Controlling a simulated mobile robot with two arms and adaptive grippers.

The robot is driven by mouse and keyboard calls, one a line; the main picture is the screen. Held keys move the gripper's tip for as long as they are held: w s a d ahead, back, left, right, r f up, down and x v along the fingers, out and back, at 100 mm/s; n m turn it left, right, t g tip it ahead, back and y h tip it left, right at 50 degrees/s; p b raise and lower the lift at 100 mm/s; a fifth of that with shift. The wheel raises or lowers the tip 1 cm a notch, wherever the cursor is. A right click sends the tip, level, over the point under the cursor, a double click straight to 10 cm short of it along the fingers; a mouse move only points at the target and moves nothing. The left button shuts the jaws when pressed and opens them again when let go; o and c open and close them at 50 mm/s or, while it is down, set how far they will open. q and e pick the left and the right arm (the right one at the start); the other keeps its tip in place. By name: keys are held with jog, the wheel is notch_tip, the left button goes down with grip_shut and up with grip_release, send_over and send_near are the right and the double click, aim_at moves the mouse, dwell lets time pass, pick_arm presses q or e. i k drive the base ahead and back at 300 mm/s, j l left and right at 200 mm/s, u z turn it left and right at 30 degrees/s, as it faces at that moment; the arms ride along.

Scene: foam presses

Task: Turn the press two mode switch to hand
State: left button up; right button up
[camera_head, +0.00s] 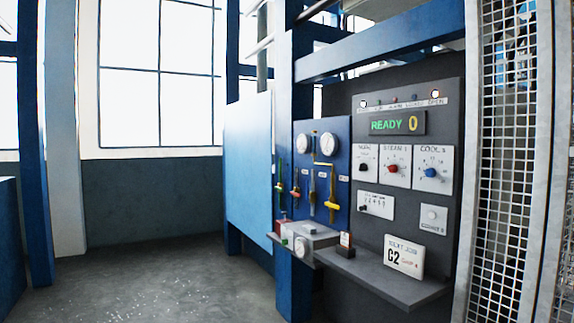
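A dark grey control panel (398,258) stands at the right, with a lit display (397,123) reading "READY 0". Below the display are three white plates with knobs: a black knob (364,168), a red knob (392,169) and a blue knob (430,172). Under the black knob is a small white switch plate (377,204) with a dark lever or knob at its left. The plate lettering is too small to read surely, so I cannot tell which one is the mode switch or how it is set. Neither of my grippers is in view.
A blue panel (340,200) left of the controls carries two gauges and yellow-handled valves. Wire mesh (500,170) stands at the right. The floor (150,275) at left is clear.

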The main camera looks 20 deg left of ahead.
aim_at(362, 166)
jog(key=u, duration=0.3)
jog(key=i+l+u, duration=0.1)
jog(key=i, duration=0.35)
jog(key=i+l+u, duration=0.15)
jog(key=i, duration=0.35)
jog(key=i+l+u, duration=0.1)
jog(key=i, duration=0.35)
jog(key=i+l+u, duration=0.1)
jog(key=i+l, duration=0.25)
jog(key=i, duration=0.1)
